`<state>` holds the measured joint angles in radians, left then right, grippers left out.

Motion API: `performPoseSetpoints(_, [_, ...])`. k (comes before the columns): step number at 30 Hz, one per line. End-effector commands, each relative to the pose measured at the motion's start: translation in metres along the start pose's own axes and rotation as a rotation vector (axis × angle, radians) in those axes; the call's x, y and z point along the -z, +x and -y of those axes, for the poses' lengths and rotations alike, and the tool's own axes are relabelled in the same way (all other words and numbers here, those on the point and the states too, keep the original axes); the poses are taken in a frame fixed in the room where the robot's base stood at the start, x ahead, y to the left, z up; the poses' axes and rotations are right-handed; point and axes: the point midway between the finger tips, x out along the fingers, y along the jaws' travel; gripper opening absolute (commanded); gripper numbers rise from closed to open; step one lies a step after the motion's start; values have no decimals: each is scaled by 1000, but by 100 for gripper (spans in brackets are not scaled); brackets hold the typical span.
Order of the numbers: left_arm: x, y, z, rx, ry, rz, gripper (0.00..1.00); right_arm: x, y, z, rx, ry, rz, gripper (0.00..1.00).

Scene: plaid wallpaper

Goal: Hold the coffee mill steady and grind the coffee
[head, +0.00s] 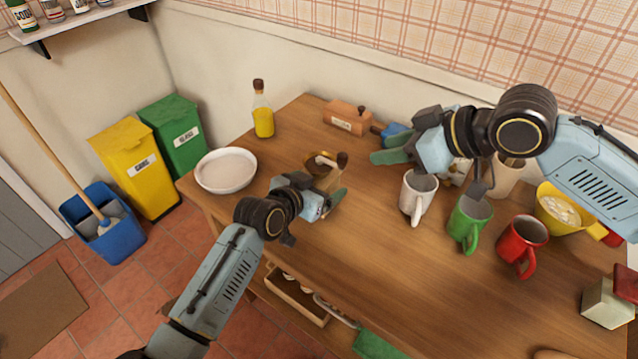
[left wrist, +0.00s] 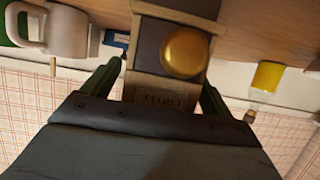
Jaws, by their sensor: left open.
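The coffee mill (head: 322,178) stands on the wooden table, with a brass bowl and a crank ending in a dark knob (head: 342,159). My left gripper (head: 322,203) is at the mill's near side and partly hides it. In the left wrist view, the open left fingers (left wrist: 160,85) lie on either side of the mill's wooden body (left wrist: 158,94), and its brass dome (left wrist: 185,52) shows; contact cannot be told. My right gripper (head: 392,156) is right of the mill, apart from it, with a green finger pointing left; its opening is unclear.
A white bowl (head: 226,170) and an oil bottle (head: 262,112) stand left of the mill. White (head: 417,195), green (head: 469,222) and red (head: 522,245) mugs stand to the right. The table's front middle is clear.

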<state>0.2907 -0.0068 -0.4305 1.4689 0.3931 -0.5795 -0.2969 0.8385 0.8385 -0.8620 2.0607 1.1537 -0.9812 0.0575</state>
Motion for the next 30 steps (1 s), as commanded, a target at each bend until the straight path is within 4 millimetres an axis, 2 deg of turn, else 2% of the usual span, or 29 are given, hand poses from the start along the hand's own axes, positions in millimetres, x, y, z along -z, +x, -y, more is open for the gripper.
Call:
performPoseSetpoints(9, [0,2,0,0,0,1,85,0,0,0,0,0,0,36])
performPoseSetpoints(23, [0,2,0,0,0,1,25,0,0,0,0,0,0,36])
performPoseSetpoints(30, [-1,2,0,0,0,1,23,0,0,0,0,0,0,36])
